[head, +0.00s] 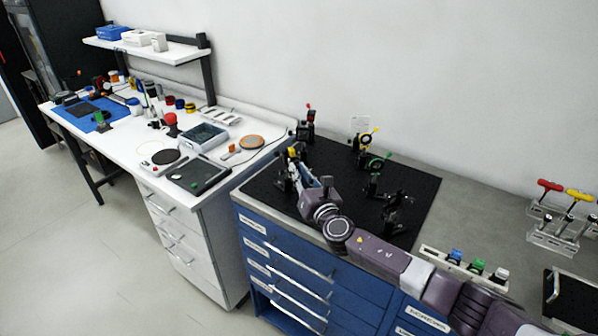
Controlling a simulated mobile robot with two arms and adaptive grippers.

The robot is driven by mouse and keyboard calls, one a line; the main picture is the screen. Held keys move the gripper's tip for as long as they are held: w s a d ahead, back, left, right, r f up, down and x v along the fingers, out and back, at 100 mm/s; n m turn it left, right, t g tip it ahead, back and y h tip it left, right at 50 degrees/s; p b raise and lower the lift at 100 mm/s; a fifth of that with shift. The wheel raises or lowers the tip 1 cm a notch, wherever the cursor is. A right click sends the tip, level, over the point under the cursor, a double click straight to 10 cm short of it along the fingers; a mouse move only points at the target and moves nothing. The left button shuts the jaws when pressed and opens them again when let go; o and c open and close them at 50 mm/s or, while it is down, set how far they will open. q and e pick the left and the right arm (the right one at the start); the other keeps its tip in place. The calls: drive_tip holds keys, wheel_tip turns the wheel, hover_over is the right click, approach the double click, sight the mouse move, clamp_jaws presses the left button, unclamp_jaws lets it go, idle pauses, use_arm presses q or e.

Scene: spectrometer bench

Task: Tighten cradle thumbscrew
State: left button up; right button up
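My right arm comes in from the lower right, and its gripper (289,170) is over the left part of the black breadboard (335,160). The gripper is beside or against a small dark mount with a yellow part (295,151). The fingers are small and overlap this mount, so I cannot tell whether they are open or shut, or touching it. I cannot make out the cradle thumbscrew. My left gripper is not in view.
Other mounts stand on the breadboard: one with a red top (308,124), a green-ringed one (374,161) and a black one (391,202). A rack of coloured-handled drivers (552,215) is at the right. A white bench (120,150) with several items stands left.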

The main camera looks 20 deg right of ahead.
clamp_jaws()
drive_tip(key=shift+f+m+b, duration=0.1)
drive_tip(key=shift+m+b, duration=2)
drive_tip(key=shift+m, duration=12.5)
